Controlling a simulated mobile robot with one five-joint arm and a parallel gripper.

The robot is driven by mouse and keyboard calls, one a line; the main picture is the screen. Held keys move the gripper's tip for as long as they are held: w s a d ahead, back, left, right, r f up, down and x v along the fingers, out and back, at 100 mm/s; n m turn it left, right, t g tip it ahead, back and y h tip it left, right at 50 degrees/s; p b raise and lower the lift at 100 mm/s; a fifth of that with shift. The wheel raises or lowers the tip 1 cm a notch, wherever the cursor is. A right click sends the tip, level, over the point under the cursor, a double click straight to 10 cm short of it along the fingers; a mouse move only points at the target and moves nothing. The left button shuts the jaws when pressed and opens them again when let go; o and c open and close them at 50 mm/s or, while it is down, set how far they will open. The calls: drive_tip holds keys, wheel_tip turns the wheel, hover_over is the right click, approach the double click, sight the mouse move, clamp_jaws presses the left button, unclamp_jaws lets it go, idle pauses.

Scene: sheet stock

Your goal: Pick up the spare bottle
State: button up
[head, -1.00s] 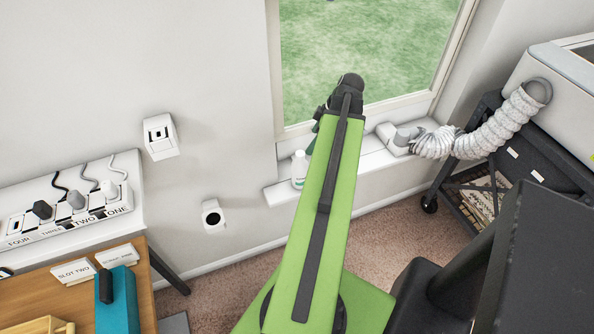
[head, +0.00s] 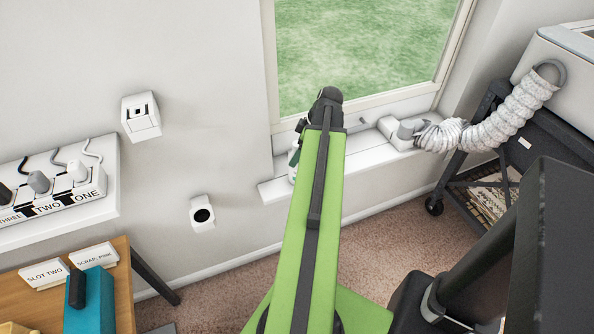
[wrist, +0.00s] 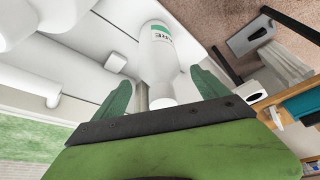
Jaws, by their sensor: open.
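The spare bottle (head: 292,178) is white and stands on the window sill in the head view, mostly hidden behind my green arm. In the wrist view the bottle (wrist: 158,50) shows its white body, a green label band with part of a word, and a white cap towards me. My gripper (wrist: 162,78) is open, with one green finger on each side of the bottle's cap end. Gaps show between the fingers and the bottle, and nothing is held. In the head view the fingers are mostly hidden by the arm.
The white sill (head: 374,152) runs under the window, with a hose fitting (head: 396,132) and ribbed hose (head: 482,124) to the right. A wall box (head: 141,118) and a round-holed fixture (head: 202,213) are on the left wall. A dark cart (head: 478,192) stands right.

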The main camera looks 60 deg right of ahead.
sight(292, 171)
drive_tip(key=b+x, duration=0.3)
drive_tip(key=x, duration=0.1)
drive_tip(key=shift+f, duration=0.1)
clamp_jaws()
idle(0.3)
